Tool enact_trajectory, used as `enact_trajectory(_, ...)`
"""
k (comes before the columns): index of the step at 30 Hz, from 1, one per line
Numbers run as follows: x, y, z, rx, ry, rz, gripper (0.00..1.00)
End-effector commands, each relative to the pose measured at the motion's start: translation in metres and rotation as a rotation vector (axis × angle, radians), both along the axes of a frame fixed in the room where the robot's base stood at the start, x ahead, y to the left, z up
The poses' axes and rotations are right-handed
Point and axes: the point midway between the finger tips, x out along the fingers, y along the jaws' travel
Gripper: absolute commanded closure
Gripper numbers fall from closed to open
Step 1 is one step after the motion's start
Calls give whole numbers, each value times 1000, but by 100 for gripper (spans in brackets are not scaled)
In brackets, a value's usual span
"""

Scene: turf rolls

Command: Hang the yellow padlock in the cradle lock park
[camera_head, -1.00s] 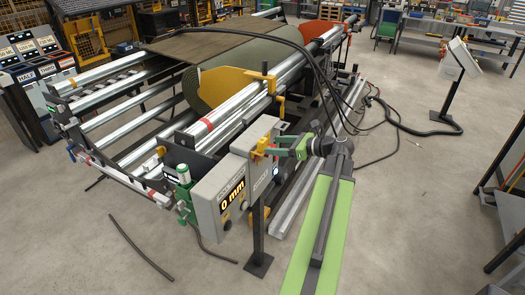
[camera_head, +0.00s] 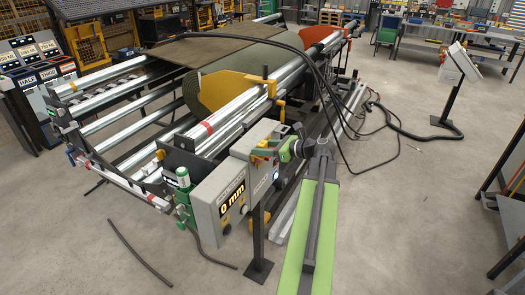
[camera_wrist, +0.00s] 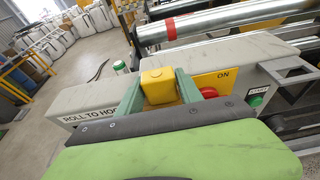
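The yellow padlock (camera_wrist: 160,87) is a small block between the two green fingers of my gripper (camera_wrist: 158,92) in the wrist view. The fingers flank it on both sides with little or no gap, and I cannot tell whether they press on it. Behind it is a yellow plate (camera_wrist: 213,80) marked ON, with a red knob (camera_wrist: 209,92) partly hidden. In the head view my gripper (camera_head: 264,146) is at the right end of the grey control box (camera_head: 227,196), next to small yellow parts. I cannot make out a cradle lock park for certain.
The box shows "0 mm" and stands by a dark post (camera_head: 258,235). A green lamp unit (camera_head: 184,190) is at its left. The roller machine with a turf roll (camera_head: 235,65) lies behind. Black cables (camera_head: 330,110) arch over my arm's area.

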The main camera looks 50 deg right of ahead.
Motion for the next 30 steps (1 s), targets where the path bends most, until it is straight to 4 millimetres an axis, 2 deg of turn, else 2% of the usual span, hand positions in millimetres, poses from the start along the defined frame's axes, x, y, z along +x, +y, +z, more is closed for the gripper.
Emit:
enact_trajectory(1, 0, 0, 0, 0, 0, 0, 65)
enact_trajectory(9, -1, 0, 0, 0, 0, -1, 100)
enact_trajectory(20, -1, -1, 5, 0, -1, -1, 100)
enact_trajectory(23, -1, -1, 16, 0, -1, -1, 100)
enact_trajectory(29, -1, -1, 51, 0, -1, -2, 100)
enact_trajectory(30, -4, -11, 54, 0, 0, -4, 100)
